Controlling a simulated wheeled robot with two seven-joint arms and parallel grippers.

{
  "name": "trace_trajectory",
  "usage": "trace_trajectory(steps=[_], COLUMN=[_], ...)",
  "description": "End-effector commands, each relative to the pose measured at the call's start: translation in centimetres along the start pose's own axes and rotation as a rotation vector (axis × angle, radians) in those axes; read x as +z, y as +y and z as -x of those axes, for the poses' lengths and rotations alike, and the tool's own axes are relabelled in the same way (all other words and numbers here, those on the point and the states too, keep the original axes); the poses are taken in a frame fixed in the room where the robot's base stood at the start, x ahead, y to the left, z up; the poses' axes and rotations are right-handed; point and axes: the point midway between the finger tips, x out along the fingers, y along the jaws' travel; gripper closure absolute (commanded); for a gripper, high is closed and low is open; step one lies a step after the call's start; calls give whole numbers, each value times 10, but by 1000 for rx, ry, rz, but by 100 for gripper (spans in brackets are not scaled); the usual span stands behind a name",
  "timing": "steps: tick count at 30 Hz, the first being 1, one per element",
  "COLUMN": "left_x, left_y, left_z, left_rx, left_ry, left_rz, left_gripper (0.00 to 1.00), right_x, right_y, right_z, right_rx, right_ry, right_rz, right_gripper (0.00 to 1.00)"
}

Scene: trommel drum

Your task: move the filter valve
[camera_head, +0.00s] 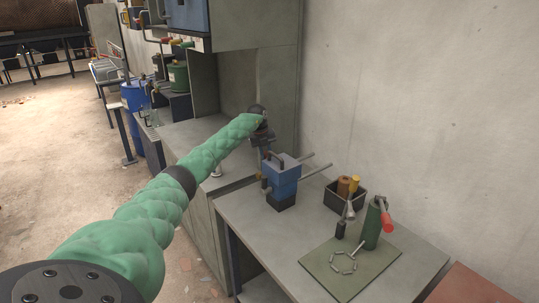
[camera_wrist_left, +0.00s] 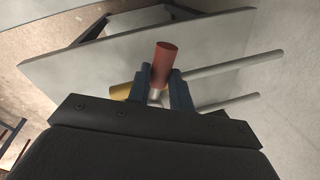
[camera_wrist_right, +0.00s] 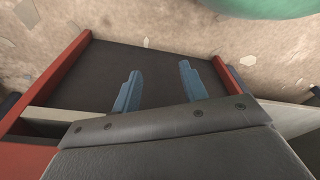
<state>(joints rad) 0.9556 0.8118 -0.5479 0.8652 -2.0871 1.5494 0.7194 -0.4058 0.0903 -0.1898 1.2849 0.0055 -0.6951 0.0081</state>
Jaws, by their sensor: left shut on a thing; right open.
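A blue box-shaped unit (camera_head: 283,180) with two pale rods stands at the left end of the grey bench; it appears to be the filter. My left arm comes in from the left, and my left gripper (camera_head: 264,139) is just above the unit's back-left side. In the left wrist view my left gripper (camera_wrist_left: 161,75) is shut on a red cylindrical handle (camera_wrist_left: 163,62) with a pale metal stem, apparently the valve. A yellow part (camera_wrist_left: 121,91) shows just left of it. My right gripper (camera_wrist_right: 158,82) is open and empty; it is outside the head view.
On the bench (camera_head: 245,205) are a dark box with brown and yellow cylinders (camera_head: 344,201), a green bottle with a red part (camera_head: 373,222), and a green mat (camera_head: 320,275) with a ring of metal pieces. A wall rises behind. A red-edged dark surface (camera_wrist_right: 100,75) lies below my right gripper.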

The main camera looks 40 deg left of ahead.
Motion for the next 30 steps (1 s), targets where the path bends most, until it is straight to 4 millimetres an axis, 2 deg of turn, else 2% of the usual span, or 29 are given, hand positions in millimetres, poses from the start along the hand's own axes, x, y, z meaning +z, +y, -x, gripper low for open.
trace_trajectory(steps=[3,4,6,7,17,20,22,30], left_x=[0,0,0,0,0,0,1,1], left_y=[0,0,0,0,-1,-1,0,-1], left_z=[0,0,0,0,3,10,17,50], left_rx=[0,0,0,0,0,0,0,-1], left_ry=[0,0,0,0,-1,-1,-2,-1], left_rz=[1,1,1,1,1,1,2,1], left_gripper=[100,73,59,57,57,57,57,57], right_x=[1,1,1,1,1,3,15,36], right_y=[0,0,0,0,0,0,0,12], right_z=[0,0,-1,-1,1,1,-10,-30], right_rx=[0,0,0,0,0,1,1,14], right_ry=[0,0,0,1,3,11,3,23], right_rz=[0,0,0,0,1,2,4,15], right_gripper=[57,57,57,57,57,57,57,57])
